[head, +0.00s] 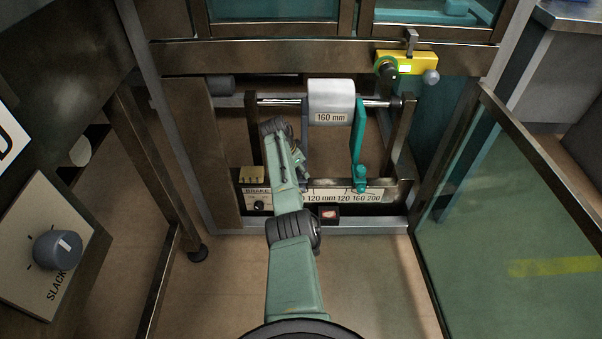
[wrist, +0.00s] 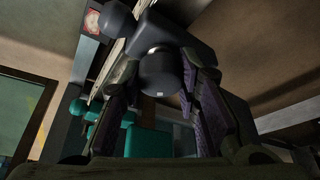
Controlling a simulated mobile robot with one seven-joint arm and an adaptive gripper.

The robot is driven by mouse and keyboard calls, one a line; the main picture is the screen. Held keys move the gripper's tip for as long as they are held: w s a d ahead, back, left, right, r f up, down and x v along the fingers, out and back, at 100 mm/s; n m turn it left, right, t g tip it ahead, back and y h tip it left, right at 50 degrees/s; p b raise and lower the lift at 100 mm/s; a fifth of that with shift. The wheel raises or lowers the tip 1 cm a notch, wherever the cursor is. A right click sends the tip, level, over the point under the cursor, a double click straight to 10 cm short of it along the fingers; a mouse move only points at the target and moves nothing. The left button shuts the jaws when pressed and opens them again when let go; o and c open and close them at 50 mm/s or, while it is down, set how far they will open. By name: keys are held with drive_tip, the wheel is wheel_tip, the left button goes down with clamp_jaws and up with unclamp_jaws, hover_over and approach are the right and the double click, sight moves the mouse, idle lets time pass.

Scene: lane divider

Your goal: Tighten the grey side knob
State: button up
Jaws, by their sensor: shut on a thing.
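The grey side knob (wrist: 158,78) is a dark round knob with a small pale mark on its face. It sits on a dark block in the wrist view. My gripper (wrist: 160,70) is shut on it, one ribbed finger on each side. In the head view my arm reaches to the lower rail, with my gripper (head: 302,168) near the left end of the scale strip. There the knob is hidden behind my arm. I cannot tell how tight it is.
A white roll (head: 332,101) marked 160 mm hangs on a shaft above. A teal upright (head: 358,145) with a teal knob stands right of my arm. A yellow device (head: 408,63) is higher up. A glass door (head: 510,220) stands open at right. A small red-faced box (head: 328,214) sits below the rail.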

drive_tip(key=shift+r+m, duration=0.1)
drive_tip(key=shift+m, duration=0.2)
drive_tip(key=o, duration=1.2)
drive_tip(key=v, duration=1.2)
drive_tip(key=shift+a, duration=0.1)
